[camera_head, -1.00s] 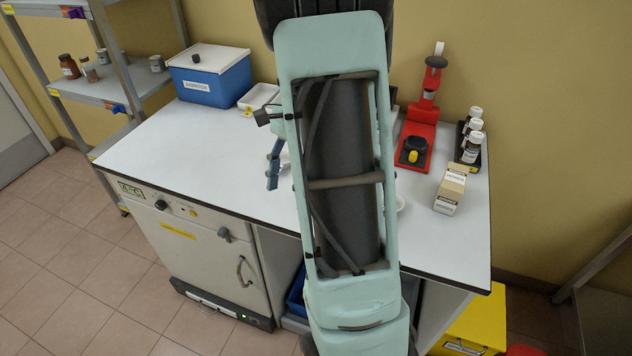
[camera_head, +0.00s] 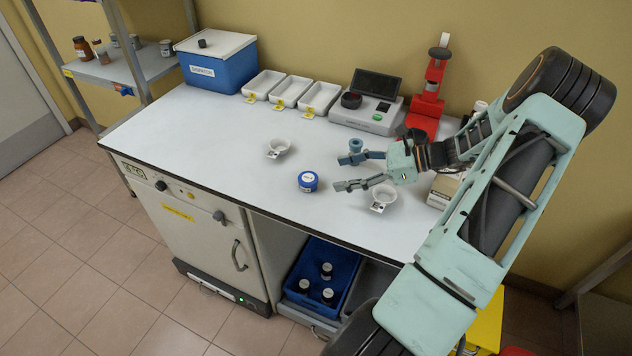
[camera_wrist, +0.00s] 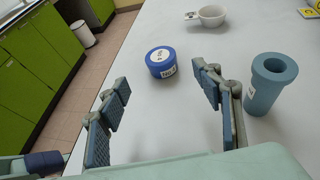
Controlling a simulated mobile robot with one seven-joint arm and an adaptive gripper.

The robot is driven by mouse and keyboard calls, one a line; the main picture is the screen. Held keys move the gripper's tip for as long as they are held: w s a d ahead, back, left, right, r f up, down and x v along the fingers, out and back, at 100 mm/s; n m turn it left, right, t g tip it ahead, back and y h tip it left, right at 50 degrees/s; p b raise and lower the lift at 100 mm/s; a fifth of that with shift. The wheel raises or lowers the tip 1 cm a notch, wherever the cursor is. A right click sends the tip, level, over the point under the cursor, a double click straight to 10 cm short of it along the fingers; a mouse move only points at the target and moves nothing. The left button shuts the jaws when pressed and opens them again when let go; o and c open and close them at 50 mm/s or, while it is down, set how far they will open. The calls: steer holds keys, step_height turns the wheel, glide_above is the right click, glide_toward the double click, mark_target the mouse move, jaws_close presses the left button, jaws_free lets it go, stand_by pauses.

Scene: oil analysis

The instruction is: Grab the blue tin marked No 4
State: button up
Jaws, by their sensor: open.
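A round blue tin (camera_head: 308,182) with a white label stands upright on the white worktop. It also shows in the wrist view (camera_wrist: 160,64), beyond my fingertips; the marking on its lid is too small to read surely. My gripper (camera_head: 347,172) is open and empty, to the right of the tin, with its fingers pointing left toward it. In the wrist view my gripper (camera_wrist: 163,92) has its fingers spread wide, and the tin lies ahead between their lines, apart from both.
A grey-blue flanged cylinder (camera_wrist: 268,84) stands close beside one finger. A white cup (camera_head: 278,148) is behind the tin, and another cup (camera_head: 382,197) is below my gripper. White trays (camera_head: 263,84), a grey instrument (camera_head: 365,110) and a red press (camera_head: 428,100) line the back.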

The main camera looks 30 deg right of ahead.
mark_target(309, 178)
steer(key=p+x, duration=0.1)
steer(key=x, duration=0.9)
steer(key=shift+w+a, duration=0.25)
steer(key=c, duration=1.3)
